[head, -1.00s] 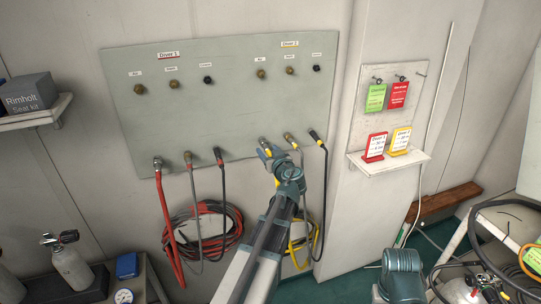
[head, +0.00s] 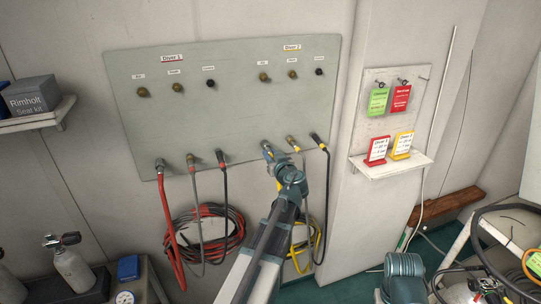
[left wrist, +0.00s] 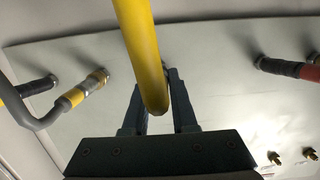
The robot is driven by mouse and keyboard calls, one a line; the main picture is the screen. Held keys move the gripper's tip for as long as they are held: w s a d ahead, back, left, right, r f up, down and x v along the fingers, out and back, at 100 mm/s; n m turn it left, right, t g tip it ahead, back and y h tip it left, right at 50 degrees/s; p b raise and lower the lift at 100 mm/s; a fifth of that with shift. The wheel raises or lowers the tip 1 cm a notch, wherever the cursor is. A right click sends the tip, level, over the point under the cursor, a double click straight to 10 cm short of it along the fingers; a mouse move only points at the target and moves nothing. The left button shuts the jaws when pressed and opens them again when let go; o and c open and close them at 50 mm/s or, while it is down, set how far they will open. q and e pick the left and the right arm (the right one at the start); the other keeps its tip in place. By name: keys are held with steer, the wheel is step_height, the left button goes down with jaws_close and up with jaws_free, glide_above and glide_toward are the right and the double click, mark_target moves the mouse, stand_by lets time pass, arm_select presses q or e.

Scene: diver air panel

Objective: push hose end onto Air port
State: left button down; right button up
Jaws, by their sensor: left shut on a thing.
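The grey panel (head: 230,115) has two groups of brass and black ports under the "Diver 1" (head: 172,57) and "Diver 2" (head: 291,47) labels. The leftmost Diver 2 port (head: 264,77) is bare; its small label is hard to read. My left gripper (head: 267,152) is at the lower edge of the panel, below that port. In the left wrist view its fingers (left wrist: 157,105) are shut on a thick yellow hose (left wrist: 137,40). The hose end's tip is hidden by the gripper. My right gripper is not in view.
Hoses with grey-yellow (head: 291,142) and black (head: 318,140) ends sit close to the right of the gripper. Diver 1 hoses (head: 192,160) hang to the left. A small shelf (head: 390,168) with tags juts out at right. The panel's middle is clear.

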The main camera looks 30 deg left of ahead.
arm_select(q)
steer(key=shift+f+v, duration=0.1)
steer(key=shift+v, duration=0.7)
steer(key=shift+f+v, duration=0.15)
steer(key=shift+v, duration=0.6)
stand_by(0.5)
steer(key=v, duration=0.5)
steer(key=shift+f, duration=0.4)
step_height(320, 180, up, 26)
steer(key=s+d+h+p, duration=0.1)
steer(key=s+d+p, duration=0.1)
steer(key=p, duration=2.6)
steer(key=shift+f+g, duration=0.2)
steer(key=shift+g, duration=0.2)
steer(key=w+a, duration=0.5)
steer(key=a, duration=0.1)
steer(key=shift+w, duration=0.25)
steer(key=shift+w+a, duration=0.8)
steer(key=shift+a, duration=0.2)
